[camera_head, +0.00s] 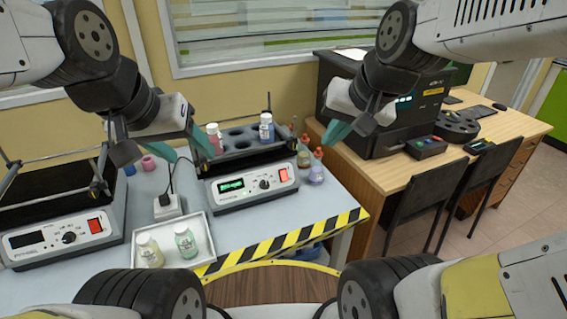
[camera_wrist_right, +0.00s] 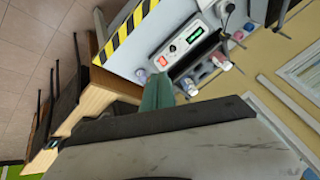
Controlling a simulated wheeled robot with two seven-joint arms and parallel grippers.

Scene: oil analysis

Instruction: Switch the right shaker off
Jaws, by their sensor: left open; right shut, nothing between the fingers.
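The right shaker (camera_head: 232,200) stands on the lab bench with its display (camera_head: 231,186) lit green. Its red switch (camera_head: 284,175) is at the right end of the front panel, beside a black knob. The switch (camera_wrist_right: 161,61) and lit display (camera_wrist_right: 194,35) also show in the right wrist view. My right gripper (camera_head: 337,133) is shut and empty, in the air up and right of the switch, apart from it. Its teal fingers (camera_wrist_right: 157,92) point toward the shaker in the wrist view. My left gripper (camera_head: 185,149) is open and empty, near the shaker's left side.
The left shaker (camera_head: 112,237) has a dark display and a red switch. Two bottles stand in a white tray (camera_head: 207,226). Bottles sit in the right shaker's rack; small bottles (camera_head: 316,174) stand right of it. A black machine (camera_head: 400,140) stands on the wooden desk.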

